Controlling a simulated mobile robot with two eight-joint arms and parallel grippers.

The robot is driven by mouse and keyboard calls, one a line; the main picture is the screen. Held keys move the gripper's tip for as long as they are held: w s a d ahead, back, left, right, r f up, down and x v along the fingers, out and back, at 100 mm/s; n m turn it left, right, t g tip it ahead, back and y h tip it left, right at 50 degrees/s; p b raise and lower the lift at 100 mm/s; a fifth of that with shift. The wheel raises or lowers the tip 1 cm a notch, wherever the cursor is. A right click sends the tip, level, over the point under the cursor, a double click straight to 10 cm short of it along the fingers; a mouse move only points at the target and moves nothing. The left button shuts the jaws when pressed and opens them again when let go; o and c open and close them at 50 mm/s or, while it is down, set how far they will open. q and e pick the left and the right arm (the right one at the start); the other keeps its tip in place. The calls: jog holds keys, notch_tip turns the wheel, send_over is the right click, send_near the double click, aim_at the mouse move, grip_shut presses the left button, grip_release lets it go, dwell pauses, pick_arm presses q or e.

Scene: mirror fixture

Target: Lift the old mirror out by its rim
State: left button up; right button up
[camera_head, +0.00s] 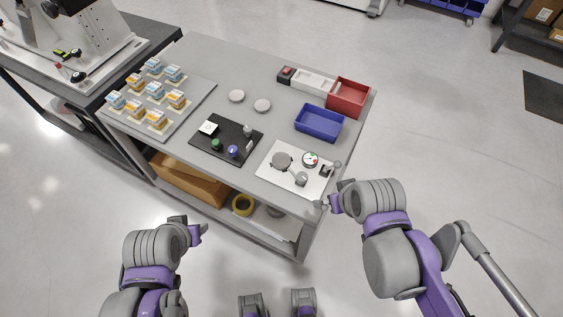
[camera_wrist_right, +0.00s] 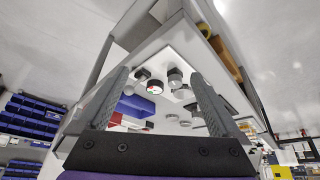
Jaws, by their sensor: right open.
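A white fixture plate (camera_head: 290,181) lies at the table's near right corner. A grey round disc (camera_head: 281,160), which looks like the old mirror, sits on it, with a dial gauge (camera_head: 310,159) and grey knobs beside it. The dial also shows in the right wrist view (camera_wrist_right: 155,86); I cannot surely pick out the mirror there. My right gripper (camera_head: 326,204) is just off the plate's near right corner, apart from the disc. Its fingers (camera_wrist_right: 160,105) are spread and empty in the wrist view. My left gripper (camera_head: 204,228) is in front of the table; its jaws are unclear.
Two pale discs (camera_head: 236,96) lie mid-table. A black mat (camera_head: 228,152) with small parts is left of the plate. A blue bin (camera_head: 319,123) and a red bin (camera_head: 348,97) stand behind it. Several small boxes sit on a grey board (camera_head: 190,118) at left.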

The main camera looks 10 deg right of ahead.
jog(key=w+a+n+g+y+b, duration=0.1)
jog(key=w+a+n+b, duration=0.25)
jog(key=w, duration=0.35)
jog(key=w+a+n+g+y+b, duration=0.1)
jog(key=w+a+n+y+b, duration=0.15)
jog(key=w+n, duration=0.4)
jog(key=m, duration=0.1)
send_over(282, 160)
jog(key=s+d, duration=0.2)
jog(key=s, duration=0.1)
jog(key=shift+h, duration=0.25)
jog(key=f, duration=0.4)
jog(key=shift+w+f, duration=0.25)
jog(key=shift+f, duration=0.15)
jog(key=x, duration=0.3)
jog(key=b+x, duration=0.1)
jog(key=x, duration=0.1)
jog(key=shift+w+d+f, duration=0.1)
jog(key=shift+w, duration=0.2)
jog(key=c, duration=1.4)
